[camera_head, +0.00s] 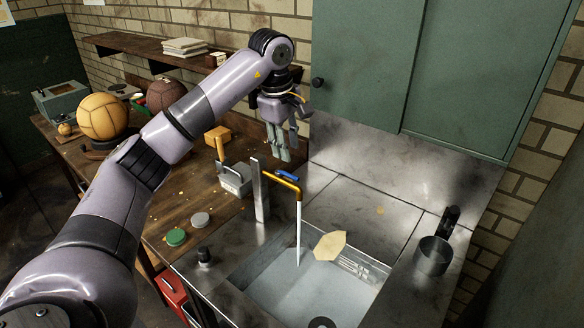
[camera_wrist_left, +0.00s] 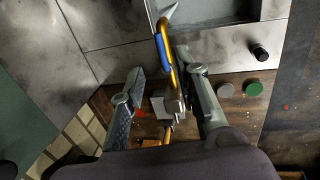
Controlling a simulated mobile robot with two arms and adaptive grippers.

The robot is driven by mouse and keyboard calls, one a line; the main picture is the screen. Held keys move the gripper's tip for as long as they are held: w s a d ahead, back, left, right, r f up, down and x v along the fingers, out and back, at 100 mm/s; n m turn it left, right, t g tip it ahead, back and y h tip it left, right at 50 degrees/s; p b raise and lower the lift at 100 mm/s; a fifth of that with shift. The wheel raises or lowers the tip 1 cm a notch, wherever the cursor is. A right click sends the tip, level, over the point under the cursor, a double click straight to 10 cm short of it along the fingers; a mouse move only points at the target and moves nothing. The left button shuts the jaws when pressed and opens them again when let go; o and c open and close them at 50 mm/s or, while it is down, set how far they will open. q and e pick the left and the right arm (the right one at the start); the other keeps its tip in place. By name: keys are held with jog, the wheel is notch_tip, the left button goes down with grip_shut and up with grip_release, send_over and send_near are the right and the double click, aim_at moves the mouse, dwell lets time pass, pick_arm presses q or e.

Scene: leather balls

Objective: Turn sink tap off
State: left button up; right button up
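The brass sink tap (camera_head: 283,181) stands behind the sink's left side, with a blue lever (camera_head: 287,175) on top. A thin white stream (camera_head: 298,235) runs from its spout into the sink (camera_head: 240,272). My left gripper (camera_head: 281,158) points down above and behind the tap in the head view, empty. In the left wrist view its fingers (camera_wrist_left: 162,70) are spread apart. The brass tap (camera_wrist_left: 172,72) and its blue lever (camera_wrist_left: 163,50) show in line with the gap between the fingers; whether they touch cannot be told. My right gripper is not in view.
A pale, flat piece (camera_head: 330,244) lies at the sink. A metal cup (camera_head: 433,257) stands right. Green cabinets (camera_head: 365,60) hang above the counter.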

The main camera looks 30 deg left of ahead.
aim_at(292, 177)
pick_arm(q)
jog(key=f, duration=0.2)
jog(key=w+f+p, duration=0.1)
jog(key=f, duration=0.4)
jog(key=shift+w+f+p, duration=0.15)
jog(key=shift+p, duration=0.2)
jog(key=shift+w+f, duration=0.15)
jog(key=shift+f, duration=0.35)
jog(key=c, duration=0.6)
grip_shut()
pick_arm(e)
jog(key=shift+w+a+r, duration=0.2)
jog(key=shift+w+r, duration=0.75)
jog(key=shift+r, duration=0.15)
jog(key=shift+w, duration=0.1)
